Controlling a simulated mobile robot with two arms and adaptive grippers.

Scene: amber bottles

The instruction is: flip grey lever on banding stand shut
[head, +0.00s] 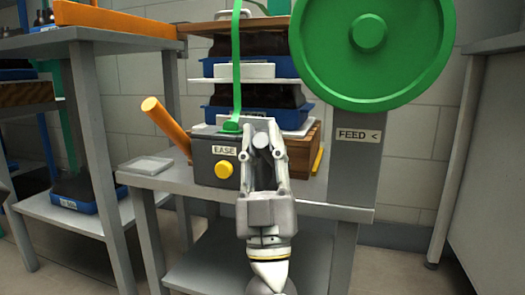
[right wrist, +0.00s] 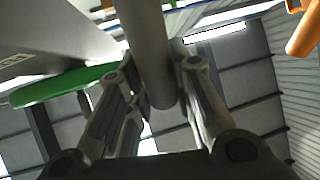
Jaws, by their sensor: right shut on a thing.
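The banding stand carries a dark box (head: 205,172) marked EASE, with a yellow button (head: 223,170) on its front. The grey lever (head: 261,141) shows as a round-ended grey bar in front of the box's right part. My right gripper (head: 263,129) reaches up from below, with its two fingers on either side of the lever and shut on it. In the right wrist view the lever (right wrist: 148,50) runs down between the fingers (right wrist: 155,72). The gripper hides part of the box and the lever's base.
A big green reel (head: 370,45) stands above a grey post with a FEED sign (head: 359,135). An orange handle (head: 165,127) leans left of the box. A green strap (head: 236,65) hangs down to it. Blue crates of dark bottles (head: 255,95) stand behind. A shallow tray (head: 146,165) lies left.

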